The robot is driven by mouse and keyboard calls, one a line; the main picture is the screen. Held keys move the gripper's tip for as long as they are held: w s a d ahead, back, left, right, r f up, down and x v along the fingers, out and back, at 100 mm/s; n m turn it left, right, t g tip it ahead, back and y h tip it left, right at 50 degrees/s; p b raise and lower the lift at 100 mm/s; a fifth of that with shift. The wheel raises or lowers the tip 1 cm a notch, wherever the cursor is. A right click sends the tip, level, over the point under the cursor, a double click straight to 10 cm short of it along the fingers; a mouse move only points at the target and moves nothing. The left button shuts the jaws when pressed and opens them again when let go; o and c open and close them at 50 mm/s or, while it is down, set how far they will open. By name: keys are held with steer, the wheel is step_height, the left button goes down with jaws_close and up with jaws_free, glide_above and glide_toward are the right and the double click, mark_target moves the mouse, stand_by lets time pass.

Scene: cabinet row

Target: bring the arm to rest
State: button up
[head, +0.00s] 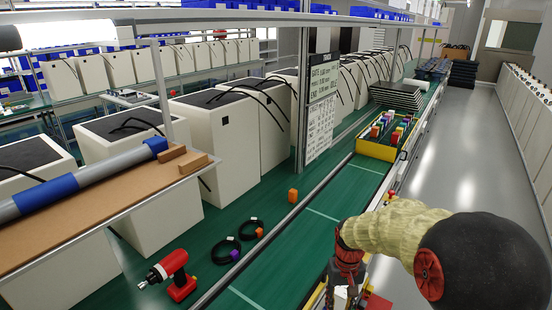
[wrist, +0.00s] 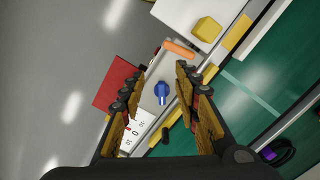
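My arm reaches in from the lower right of the head view, in a pale yellow sleeve (head: 400,229). My gripper (head: 342,288) points down beside the near edge of the green conveyor (head: 265,275). In the wrist view my gripper (wrist: 160,76) has its two fingers well apart, with nothing held between them. A blue knob (wrist: 162,91) on a light panel shows in the gap, beyond the fingers. Whether the fingers touch anything below is not clear.
A red block (wrist: 115,86), an orange piece (wrist: 180,48) and a yellow cube (wrist: 206,30) lie near the gripper. A red drill (head: 174,276), cable coils (head: 226,250) and an orange block (head: 293,195) are on the green surface. A yellow crate (head: 376,151) stands farther along. The aisle floor (head: 455,150) is clear.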

steer(key=s+r+t, duration=0.6)
steer(key=s+r, duration=1.5)
steer(key=r, duration=0.1)
steer(key=shift+s+r+t, duration=0.15)
steer(key=shift+r+t, duration=0.1)
steer(key=shift+t, duration=0.05)
steer(key=shift+a, duration=0.1)
stand_by(5.4)
